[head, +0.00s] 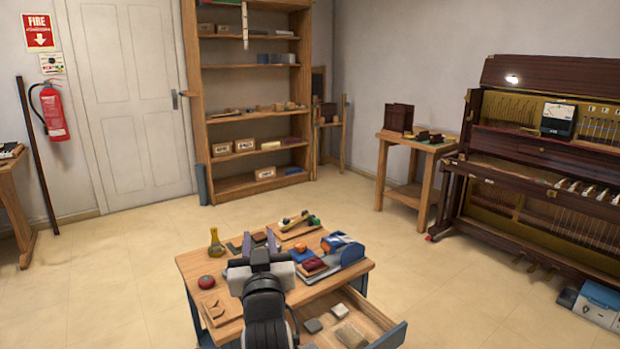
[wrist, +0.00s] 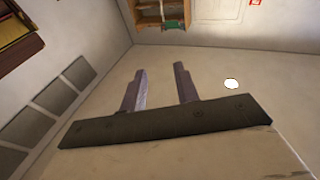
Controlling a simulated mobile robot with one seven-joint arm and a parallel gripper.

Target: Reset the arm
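My gripper (head: 260,243) is over the small wooden worktable (head: 190,262) in the head view, with its fingers pointing away from me. In the wrist view my gripper's two fingers (wrist: 160,88) stand apart with nothing between them. My arm hides part of the tabletop in the head view.
The worktable's drawer (head: 385,338) is pulled out at the front right, with blocks in it. The opened piano (head: 540,150) stands at the right. Floor is free around the table.

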